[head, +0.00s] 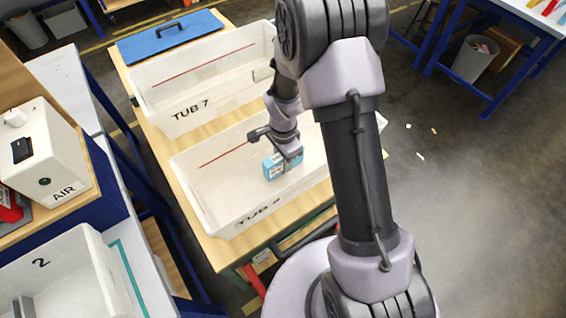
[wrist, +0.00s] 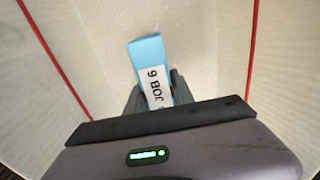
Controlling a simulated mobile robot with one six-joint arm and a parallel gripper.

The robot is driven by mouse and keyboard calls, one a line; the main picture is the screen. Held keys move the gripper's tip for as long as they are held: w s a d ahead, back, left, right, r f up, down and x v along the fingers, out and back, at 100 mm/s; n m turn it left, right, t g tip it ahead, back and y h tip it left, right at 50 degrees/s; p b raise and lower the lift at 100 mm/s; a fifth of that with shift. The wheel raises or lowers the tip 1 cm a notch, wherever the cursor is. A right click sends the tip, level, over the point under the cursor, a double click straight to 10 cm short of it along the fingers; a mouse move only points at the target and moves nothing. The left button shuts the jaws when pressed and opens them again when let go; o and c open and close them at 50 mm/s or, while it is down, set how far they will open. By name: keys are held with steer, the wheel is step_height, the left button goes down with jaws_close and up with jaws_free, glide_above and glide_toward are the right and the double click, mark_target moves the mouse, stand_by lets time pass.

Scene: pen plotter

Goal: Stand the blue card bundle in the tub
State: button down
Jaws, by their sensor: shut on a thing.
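The blue card bundle (head: 273,166) has a white band, which reads "JOB 6" in the wrist view (wrist: 149,56). My gripper (head: 287,160) is shut on it, with a dark finger on each side of the bundle in the wrist view (wrist: 155,92). The bundle is inside the outline of the nearer white tub (head: 213,207), whose front label is partly hard to read. I cannot tell whether the bundle touches the tub floor. A red line runs along the tub's inner walls.
A second white tub (head: 160,98), marked TUB 7, stands behind on the same wooden bench (head: 188,203). A blue lid with a handle (head: 170,40) lies at the back. A white box marked AIR (head: 50,155) and a bin marked 2 (head: 75,268) are at the left.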

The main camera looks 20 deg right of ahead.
steer(key=shift+w+f, duration=0.1)
steer(key=shift+f, duration=0.2)
steer(key=shift+f, duration=0.15)
steer(key=c, duration=1.1)
jaws_free()
